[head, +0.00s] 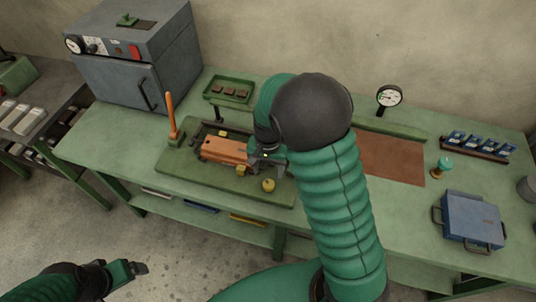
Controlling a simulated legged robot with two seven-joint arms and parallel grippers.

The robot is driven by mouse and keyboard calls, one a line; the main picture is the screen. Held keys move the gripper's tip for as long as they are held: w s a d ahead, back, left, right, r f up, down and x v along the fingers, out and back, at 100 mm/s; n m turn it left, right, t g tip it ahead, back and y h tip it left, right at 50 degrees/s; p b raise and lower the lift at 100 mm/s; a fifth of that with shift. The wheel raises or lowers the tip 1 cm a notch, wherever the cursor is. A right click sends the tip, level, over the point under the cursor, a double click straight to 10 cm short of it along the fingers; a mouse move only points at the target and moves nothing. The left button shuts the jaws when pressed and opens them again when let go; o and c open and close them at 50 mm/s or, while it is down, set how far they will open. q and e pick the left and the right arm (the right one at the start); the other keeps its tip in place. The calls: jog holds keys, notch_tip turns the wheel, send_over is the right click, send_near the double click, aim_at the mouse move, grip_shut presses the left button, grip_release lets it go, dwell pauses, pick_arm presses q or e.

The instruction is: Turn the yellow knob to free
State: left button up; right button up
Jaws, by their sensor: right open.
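The yellow knob (268,184) is small and round and sits at the front right corner of a green base plate (217,182) on the bench. My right gripper (272,166) is open, just behind and above the knob, at the right end of an orange block (224,150) on the plate. I cannot tell whether its fingers touch anything. My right arm hides the bench behind it. My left gripper (138,268) is low at the lower left, over the floor and away from the bench; its jaw gap is too small to read.
A grey oven (120,85) stands at the back left. An orange upright lever (171,115) and a green tray (229,92) are near the plate. A gauge (388,97), a brown mat (392,160) and a blue case (470,220) are to the right. The bench's front right is partly clear.

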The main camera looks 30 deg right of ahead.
notch_tip(320, 180, up, 9)
jog(key=shift+r, duration=0.2)
jog(key=shift+s, duration=0.1)
